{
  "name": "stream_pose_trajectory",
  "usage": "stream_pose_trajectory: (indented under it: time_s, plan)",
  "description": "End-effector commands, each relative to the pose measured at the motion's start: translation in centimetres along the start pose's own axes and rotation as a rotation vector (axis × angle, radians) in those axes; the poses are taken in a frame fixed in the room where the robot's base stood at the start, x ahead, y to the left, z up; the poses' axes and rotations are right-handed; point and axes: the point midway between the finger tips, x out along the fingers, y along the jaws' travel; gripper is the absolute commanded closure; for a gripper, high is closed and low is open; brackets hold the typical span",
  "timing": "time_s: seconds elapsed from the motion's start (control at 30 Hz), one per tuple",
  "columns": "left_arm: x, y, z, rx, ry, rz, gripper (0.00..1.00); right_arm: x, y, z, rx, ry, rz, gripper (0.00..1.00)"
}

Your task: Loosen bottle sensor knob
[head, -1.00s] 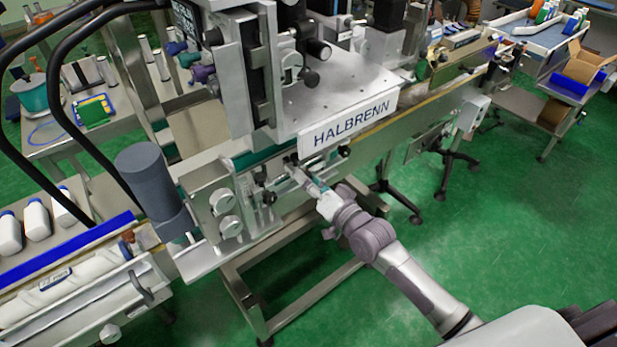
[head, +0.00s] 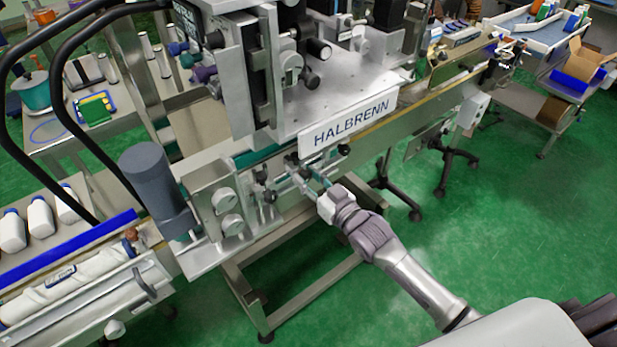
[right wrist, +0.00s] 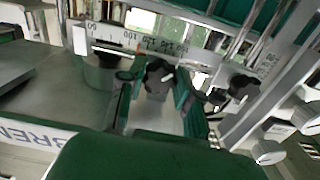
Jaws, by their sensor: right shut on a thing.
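In the right wrist view, a black star-shaped knob (right wrist: 158,75) sits between the green-padded fingers of my right gripper (right wrist: 157,88). The gripper is shut on this knob, under a scale strip with printed numbers (right wrist: 140,42). A second black star knob (right wrist: 243,88) is to the right, outside the fingers. In the head view, my right gripper (head: 307,181) reaches to the machine's front side, below the HALBRENN plate (head: 349,122). The held knob is too small and too covered to make out there. My left gripper is not in view.
A grey cylindrical motor (head: 152,178) and a metal plate with two round knobs (head: 225,205) stand left of the gripper. The HALBRENN plate hangs close above. White bottles (head: 40,218) stand at the far left. The green floor (head: 510,230) at right is open.

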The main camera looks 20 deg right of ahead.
Motion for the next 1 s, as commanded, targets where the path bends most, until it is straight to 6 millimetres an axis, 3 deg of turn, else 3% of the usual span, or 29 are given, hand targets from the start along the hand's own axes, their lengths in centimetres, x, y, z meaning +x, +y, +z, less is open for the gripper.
stream_pose_trajectory:
  time_s: [0.47, 0.5, 0.63, 1.0]
  plan:
    - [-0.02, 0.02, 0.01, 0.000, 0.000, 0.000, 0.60, -0.02, -0.01, 0.11, -0.015, -0.002, 0.000, 1.00]
    - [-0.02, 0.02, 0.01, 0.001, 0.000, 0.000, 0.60, -0.02, -0.01, 0.11, -0.014, -0.002, 0.000, 0.65]
    - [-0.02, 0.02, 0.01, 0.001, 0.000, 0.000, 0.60, -0.02, -0.01, 0.10, -0.014, -0.002, 0.000, 0.43]
    - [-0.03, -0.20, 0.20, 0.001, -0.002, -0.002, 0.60, -0.39, 0.00, 0.10, -0.014, -0.002, 0.000, 0.41]
